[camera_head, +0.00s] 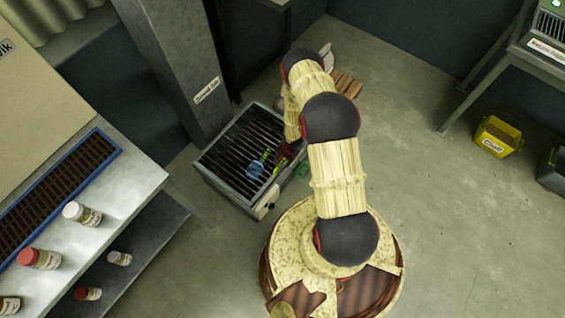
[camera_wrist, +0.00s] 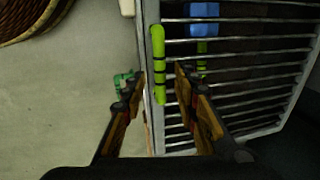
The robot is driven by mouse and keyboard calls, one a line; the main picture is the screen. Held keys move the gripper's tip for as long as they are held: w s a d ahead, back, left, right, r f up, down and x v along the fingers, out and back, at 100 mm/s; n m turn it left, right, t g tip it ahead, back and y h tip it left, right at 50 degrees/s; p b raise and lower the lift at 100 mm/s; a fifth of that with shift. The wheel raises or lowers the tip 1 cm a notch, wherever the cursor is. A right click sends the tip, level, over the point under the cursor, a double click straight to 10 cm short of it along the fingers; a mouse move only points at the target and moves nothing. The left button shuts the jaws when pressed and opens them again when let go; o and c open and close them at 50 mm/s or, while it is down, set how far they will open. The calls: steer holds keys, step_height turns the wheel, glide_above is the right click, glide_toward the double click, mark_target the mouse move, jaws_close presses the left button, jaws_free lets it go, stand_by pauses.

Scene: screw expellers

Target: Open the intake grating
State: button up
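The intake grating (camera_head: 236,140) is a dark panel of parallel bars lying flat over a low grey box on the floor, left of my arm in the head view. Its silver bars (camera_wrist: 240,102) fill the right of the wrist view. A yellow-green bar, seemingly a handle (camera_wrist: 157,65), runs along the grating's near edge. A blue piece (camera_wrist: 203,12) with a yellow-green part shows on the grating, also in the head view (camera_head: 255,169). My gripper (camera_wrist: 154,88) is open, its brown fingers apart on either side of the bar's lower end. Contact cannot be told.
A small green object (camera_wrist: 124,82) shows beside the box. A grey column (camera_head: 180,60) stands behind the box. A bench (camera_head: 125,185) with jars is on the left.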

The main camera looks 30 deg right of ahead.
steer(key=shift+w+f, duration=0.1)
steer(key=shift+f, duration=0.25)
steer(key=shift+c, duration=0.3)
jaws_close()
stand_by(0.5)
